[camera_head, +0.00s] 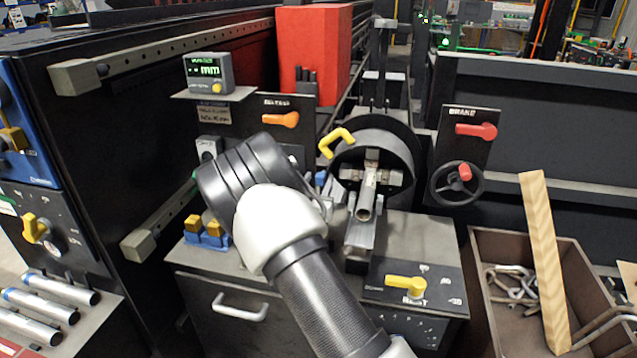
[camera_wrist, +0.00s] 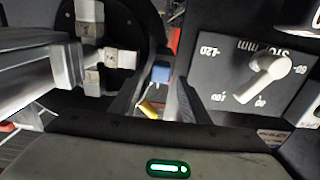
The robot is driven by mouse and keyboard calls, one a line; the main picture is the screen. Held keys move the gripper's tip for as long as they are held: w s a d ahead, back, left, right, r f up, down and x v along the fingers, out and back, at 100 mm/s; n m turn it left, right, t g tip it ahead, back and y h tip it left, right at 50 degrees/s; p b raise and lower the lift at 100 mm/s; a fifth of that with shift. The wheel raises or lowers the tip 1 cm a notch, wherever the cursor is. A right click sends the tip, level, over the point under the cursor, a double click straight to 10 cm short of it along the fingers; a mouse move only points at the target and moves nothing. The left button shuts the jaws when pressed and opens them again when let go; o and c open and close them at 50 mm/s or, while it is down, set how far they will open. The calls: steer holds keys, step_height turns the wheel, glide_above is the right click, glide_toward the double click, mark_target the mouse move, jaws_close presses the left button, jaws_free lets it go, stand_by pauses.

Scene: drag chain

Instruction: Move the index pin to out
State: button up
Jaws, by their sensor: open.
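No label that I can read names the index pin. A yellow bent handle (camera_head: 336,143) stands at the upper left rim of the round chuck (camera_head: 393,148); it may be the pin, but I cannot tell. My gripper (camera_wrist: 160,98) is open in the wrist view, with nothing gripped. Behind the gap between its fingers are a blue block (camera_wrist: 161,72) and a small yellow part (camera_wrist: 150,108). In the head view my arm hides the fingers. The chuck jaws (camera_wrist: 120,58) also show left of the fingers in the wrist view.
A dial panel (camera_wrist: 236,70) with a pale lever (camera_wrist: 268,78) is right of the fingers. A yellow lever (camera_head: 405,284) is on the front panel. A red brake lever (camera_head: 476,131) and handwheel (camera_head: 457,184) stand right of the chuck. A tool bin (camera_head: 482,238) is at right.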

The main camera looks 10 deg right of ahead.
steer(key=shift+w+d, duration=0.15)
steer(key=shift+w, duration=0.15)
jaws_close()
steer(key=shift+v, duration=1.25)
steer(key=shift+f, duration=0.1)
jaws_free()
steer(key=shift+s, duration=0.1)
